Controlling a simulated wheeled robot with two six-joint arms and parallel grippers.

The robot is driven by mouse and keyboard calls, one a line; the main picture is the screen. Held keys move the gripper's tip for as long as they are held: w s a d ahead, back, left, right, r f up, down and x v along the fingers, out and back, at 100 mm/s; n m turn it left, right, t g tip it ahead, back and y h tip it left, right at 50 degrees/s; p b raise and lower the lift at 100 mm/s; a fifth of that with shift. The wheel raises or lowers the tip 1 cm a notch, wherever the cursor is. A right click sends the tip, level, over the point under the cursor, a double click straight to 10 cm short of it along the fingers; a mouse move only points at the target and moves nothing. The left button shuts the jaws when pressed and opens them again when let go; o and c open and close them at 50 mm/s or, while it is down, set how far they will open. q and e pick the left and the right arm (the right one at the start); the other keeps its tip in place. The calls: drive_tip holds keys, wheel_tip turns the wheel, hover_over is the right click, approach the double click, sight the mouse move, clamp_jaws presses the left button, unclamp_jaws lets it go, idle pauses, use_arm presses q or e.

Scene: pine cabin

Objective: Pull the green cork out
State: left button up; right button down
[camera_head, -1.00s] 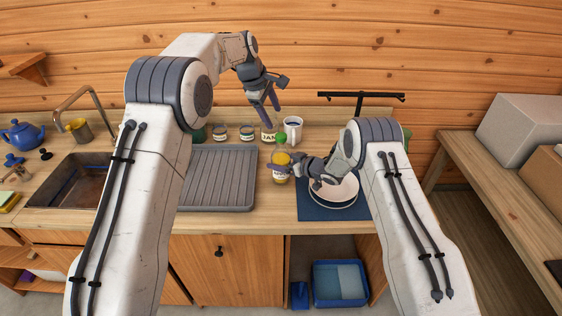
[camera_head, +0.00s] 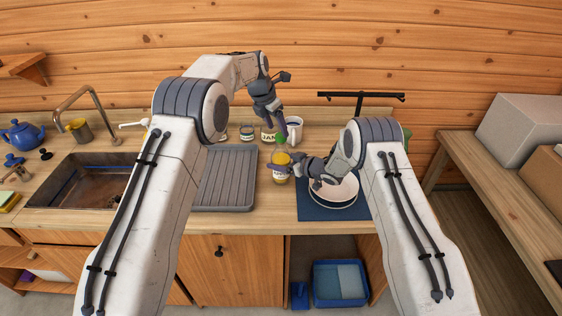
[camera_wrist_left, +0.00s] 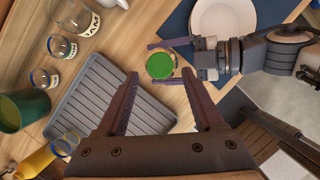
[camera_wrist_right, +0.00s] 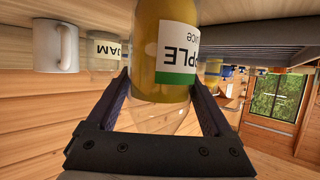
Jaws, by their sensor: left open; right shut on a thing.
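The green cork (camera_head: 281,139) tops a bottle of yellow apple juice (camera_head: 281,175) over the counter; from above it is a green disc (camera_wrist_left: 160,66) in the left wrist view. My right gripper (camera_wrist_right: 160,82) is shut on the bottle, whose label shows upside down in the right wrist view. The bottle appears upright. My left gripper (camera_head: 281,129) is open and points down just above the cork. In the left wrist view the cork lies between the lines of its two fingers, near the tips. Whether the fingers are level with the cork I cannot tell.
A jam jar (camera_head: 268,135) and a white mug (camera_head: 294,130) stand close behind the bottle. A grey drying rack (camera_head: 228,180) lies left. A white dish (camera_head: 334,192) sits on a blue mat (camera_head: 308,211) right, near my right arm.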

use_arm(q)
drive_tip(key=shift+x, duration=1.35)
clamp_jaws()
drive_tip(key=shift+r, duration=0.1)
drive_tip(key=shift+r, duration=2.5)
use_arm(e)
unclamp_jaws()
